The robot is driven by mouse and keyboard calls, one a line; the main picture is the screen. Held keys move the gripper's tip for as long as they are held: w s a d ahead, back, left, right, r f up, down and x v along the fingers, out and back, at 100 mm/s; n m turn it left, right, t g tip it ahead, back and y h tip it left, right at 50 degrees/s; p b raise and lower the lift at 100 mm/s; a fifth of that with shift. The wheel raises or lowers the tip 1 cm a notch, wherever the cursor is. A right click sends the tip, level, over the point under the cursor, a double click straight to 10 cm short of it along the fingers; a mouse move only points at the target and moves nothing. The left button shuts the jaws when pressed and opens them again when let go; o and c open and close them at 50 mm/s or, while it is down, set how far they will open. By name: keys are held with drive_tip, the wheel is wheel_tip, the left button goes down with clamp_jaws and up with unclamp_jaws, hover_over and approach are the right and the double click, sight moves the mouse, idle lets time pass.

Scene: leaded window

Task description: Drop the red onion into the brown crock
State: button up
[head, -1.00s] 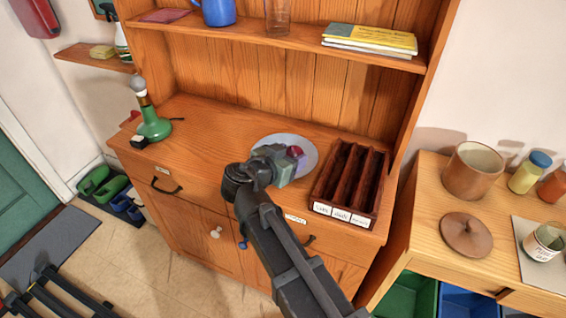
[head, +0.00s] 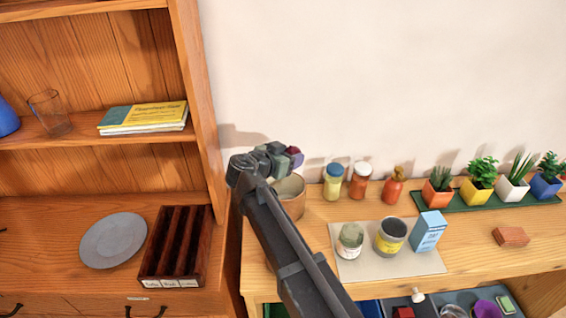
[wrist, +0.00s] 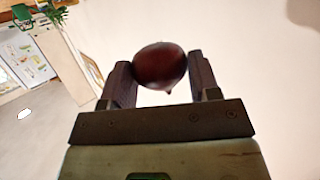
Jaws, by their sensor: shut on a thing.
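My gripper (head: 287,153) is shut on the red onion (wrist: 161,67). The wrist view shows the dark red onion pinched between the two fingers, against a pale wall. In the head view the onion (head: 295,153) is a small dark red patch at the gripper's tip. The brown crock (head: 293,199) stands on the wooden side table, open at the top. In the picture the gripper is at the crock's upper rim and covers part of it; the height between them is hard to tell. The crock's lid is not visible in the head view now.
Two jars (head: 333,182) and an orange bottle (head: 394,186) stand right of the crock. A pale mat (head: 350,270) holds a jar, a tin and a blue carton. Potted plants (head: 480,180) line the back. The tall hutch (head: 193,90) is at left.

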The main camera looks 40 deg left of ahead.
drive_tip(key=shift+s+a+f, duration=0.1)
drive_tip(key=shift+f, duration=0.05)
wheel_tip(320, 180, down, 6)
drive_tip(key=b, duration=0.6)
drive_tip(key=shift+r, duration=0.2)
drive_tip(key=o, duration=1)
drive_tip(key=p+v, duration=0.3)
drive_tip(key=v, duration=0.7)
drive_tip(key=shift+s+r, duration=0.15)
drive_tip(key=shift+s, duration=0.2)
